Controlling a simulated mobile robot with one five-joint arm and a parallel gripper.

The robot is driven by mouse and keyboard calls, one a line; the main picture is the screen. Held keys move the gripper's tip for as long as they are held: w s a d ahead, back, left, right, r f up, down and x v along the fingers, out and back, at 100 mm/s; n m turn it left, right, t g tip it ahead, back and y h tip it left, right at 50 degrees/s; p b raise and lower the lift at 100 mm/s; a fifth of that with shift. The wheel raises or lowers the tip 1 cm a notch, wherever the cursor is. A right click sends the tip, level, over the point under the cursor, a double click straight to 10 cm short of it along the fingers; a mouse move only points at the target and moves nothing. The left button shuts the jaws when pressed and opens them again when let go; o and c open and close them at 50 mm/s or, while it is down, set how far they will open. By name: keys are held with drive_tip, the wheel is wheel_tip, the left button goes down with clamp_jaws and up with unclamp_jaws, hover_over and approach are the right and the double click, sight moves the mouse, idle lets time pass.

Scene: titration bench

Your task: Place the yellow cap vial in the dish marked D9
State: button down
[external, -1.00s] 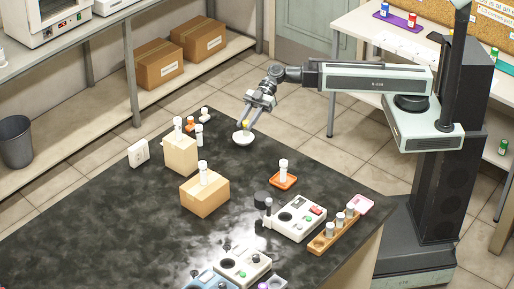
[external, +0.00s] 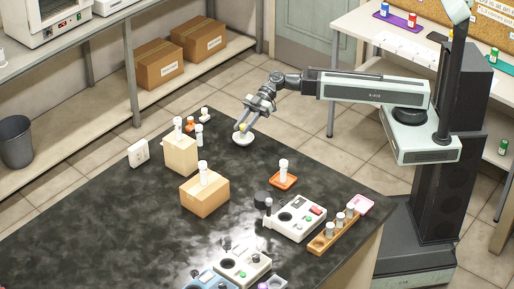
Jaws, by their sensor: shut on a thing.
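The yellow cap vial (external: 242,128) is at the tips of my gripper (external: 247,125), which is shut on it. Only the yellow top shows clearly; the rest is hidden by the fingers and the dish. The vial is over or in a small white dish (external: 243,140) near the far edge of the black bench. I cannot tell whether the vial touches the dish floor. Any mark on the dish is too small to read.
A tan box (external: 180,155) and a brown carton (external: 205,195) with white-capped vials on top stand left of the dish. An orange dish (external: 283,180) with a vial, a white device (external: 297,218) and a wooden rack (external: 336,232) are nearer. The bench between the carton and my gripper is clear.

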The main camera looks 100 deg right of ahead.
wheel_tip(320, 180, down, 2)
drive_tip(key=shift+f+b, duration=0.15)
drive_tip(key=shift+b, duration=0.35)
drive_tip(key=shift+r, duration=0.25)
drive_tip(key=shift+f, duration=0.15)
drive_tip(key=c, duration=1.1)
unclamp_jaws()
drive_tip(key=shift+c, duration=0.2)
drive_tip(key=shift+d+r+p, duration=0.1)
drive_tip(key=shift+r+p, duration=0.25)
drive_tip(key=shift+p, duration=0.1)
drive_tip(key=p+v, duration=0.2)
drive_tip(key=v, duration=0.5)
drive_tip(key=shift+s+d+p, duration=0.1)
drive_tip(key=shift+p, duration=0.2)
